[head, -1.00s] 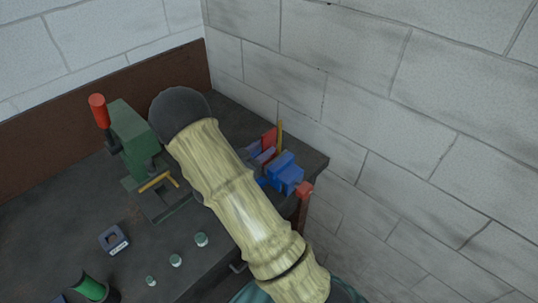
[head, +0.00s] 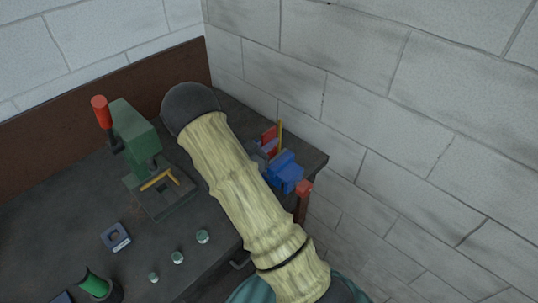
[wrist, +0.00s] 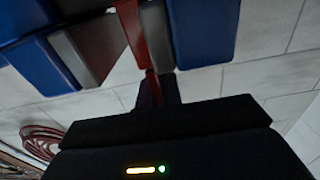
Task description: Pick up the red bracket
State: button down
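The red bracket (head: 269,138) stands upright at the blue vise (head: 284,172) near the bench's right corner, partly hidden by my arm. In the wrist view the red bracket (wrist: 132,34) runs between the grey jaw faces of the blue vise (wrist: 204,34). My gripper (wrist: 156,82) is at the bracket's end, its dark fingers close beside the red strip. The fingers are too dark to show whether they press on it. In the head view my arm hides the gripper.
A green press (head: 135,138) with a red handle stands on the bench's left. A yellow strip (head: 280,134) stands beside the bracket. A small blue-grey block (head: 115,237), several small cylinders (head: 177,257) and a green spool (head: 95,284) lie nearer. A block wall rises behind the vise.

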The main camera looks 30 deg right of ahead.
jog(key=shift+r, duration=0.1)
dwell(0.3)
notch_tip(320, 180, up, 18)
jog(key=b, duration=0.2)
dwell(0.4)
